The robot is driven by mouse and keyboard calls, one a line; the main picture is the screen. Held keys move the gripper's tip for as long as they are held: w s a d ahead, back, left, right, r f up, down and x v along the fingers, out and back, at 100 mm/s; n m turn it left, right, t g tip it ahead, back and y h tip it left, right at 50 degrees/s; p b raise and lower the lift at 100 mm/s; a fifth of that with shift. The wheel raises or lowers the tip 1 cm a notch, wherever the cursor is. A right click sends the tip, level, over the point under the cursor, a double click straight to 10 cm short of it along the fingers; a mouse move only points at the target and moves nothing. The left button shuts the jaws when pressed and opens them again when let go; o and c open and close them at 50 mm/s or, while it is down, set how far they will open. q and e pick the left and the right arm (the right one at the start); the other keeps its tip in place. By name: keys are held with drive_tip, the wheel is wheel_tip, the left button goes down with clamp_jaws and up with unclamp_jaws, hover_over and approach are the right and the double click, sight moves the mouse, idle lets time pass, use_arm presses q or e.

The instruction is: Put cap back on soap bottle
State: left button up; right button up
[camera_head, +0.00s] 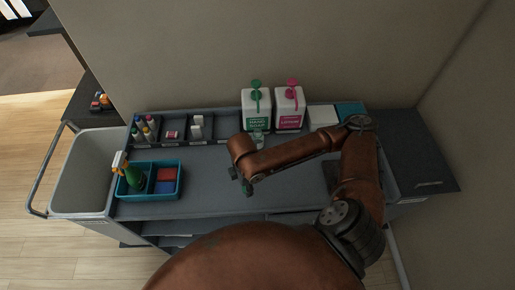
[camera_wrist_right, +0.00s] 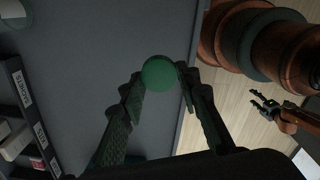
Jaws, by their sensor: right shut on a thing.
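My right gripper (camera_head: 243,183) hangs over the middle of the cart top. In the right wrist view, its fingers (camera_wrist_right: 161,88) are shut on a round green cap (camera_wrist_right: 160,73). In the head view the cap (camera_head: 248,191) is a small dark green shape, partly hidden. A small pale, see-through bottle (camera_head: 258,137) stands in front of the hand soap dispenser, behind my right forearm, which partly hides it. The cap is apart from it. My left gripper (camera_wrist_right: 268,103) shows open and empty in the right wrist view, over the wooden floor; it is outside the head view.
A white hand soap dispenser (camera_head: 257,115) with green pump and a pink-labelled lotion dispenser (camera_head: 290,113) stand at the back. A divided tray (camera_head: 185,141) lies behind. The cart's front middle is clear.

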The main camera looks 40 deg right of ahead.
drive_tip(key=w+f+m+b, duration=0.1)
drive_tip(key=m+b, duration=0.2)
drive_tip(key=m, duration=0.1)
drive_tip(key=w+a+f+m+b, duration=0.1)
drive_tip(key=w+m+b, duration=0.1)
drive_tip(key=m, duration=0.3)
drive_tip(key=w+f+m+b, duration=0.1)
drive_tip(key=m+b, duration=0.3)
drive_tip(key=shift+w+a, duration=0.25)
drive_tip(key=shift+a, duration=0.05)
drive_tip(key=shift+w+a+m+b, duration=0.2)
drive_tip(key=shift+m+b, duration=0.35)
drive_tip(key=shift+m, duration=0.55)
drive_tip(key=shift+r+m, duration=0.15)
drive_tip(key=shift+m, duration=0.15)
use_arm(q)
wheel_tip(320, 180, down, 12)
drive_tip(key=s, duration=0.1)
drive_tip(key=shift+r, duration=0.15)
drive_tip(key=shift+c, duration=0.6)
